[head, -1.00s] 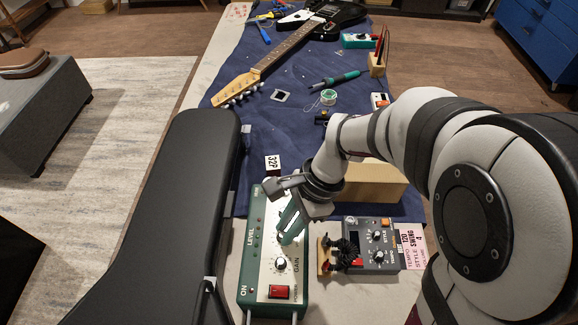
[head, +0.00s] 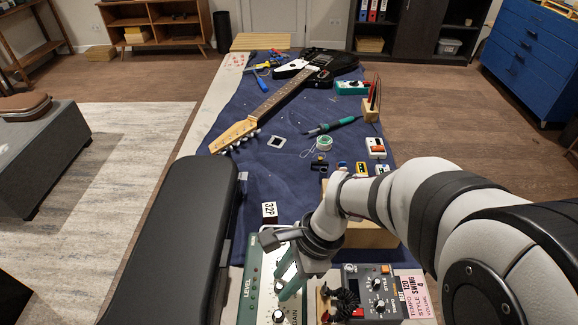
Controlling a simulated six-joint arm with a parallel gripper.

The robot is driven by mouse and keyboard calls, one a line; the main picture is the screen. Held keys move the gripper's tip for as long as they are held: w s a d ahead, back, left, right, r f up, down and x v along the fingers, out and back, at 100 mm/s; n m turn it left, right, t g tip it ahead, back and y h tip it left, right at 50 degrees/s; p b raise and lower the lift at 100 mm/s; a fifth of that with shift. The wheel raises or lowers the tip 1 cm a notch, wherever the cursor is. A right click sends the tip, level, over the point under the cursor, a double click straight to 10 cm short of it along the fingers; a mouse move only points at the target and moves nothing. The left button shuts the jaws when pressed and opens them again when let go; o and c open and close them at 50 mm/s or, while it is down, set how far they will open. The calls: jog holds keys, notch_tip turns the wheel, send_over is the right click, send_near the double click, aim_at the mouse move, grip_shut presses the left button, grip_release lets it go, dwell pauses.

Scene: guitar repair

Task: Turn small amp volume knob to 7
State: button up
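A light panel with green sides (head: 250,305) lies at the bottom centre in the head view. It carries LEVEL and GAIN labels and dark-and-white knobs. One knob (head: 280,287) is beside the LEVEL label, and the GAIN knob (head: 279,315) is nearer the bottom edge. No volume label is readable on this panel. My gripper (head: 287,281) points down over the panel, its green fingers close to the LEVEL knob and partly hiding it. I cannot tell whether they touch it, or how wide apart they are. The knob pointer is too small to read.
A dark grey box with knobs (head: 378,295) and a pink note (head: 413,295) lie to the right. A black padded case (head: 185,230) is on the left. A cube marked 32P (head: 269,210) stands behind the panel. A guitar (head: 322,60) and tools lie farther back on blue cloth.

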jog(key=shift+o, duration=0.5)
jog(key=v, duration=1.5)
jog(key=shift+d+r, duration=0.25)
jog(key=shift+r, duration=0.1)
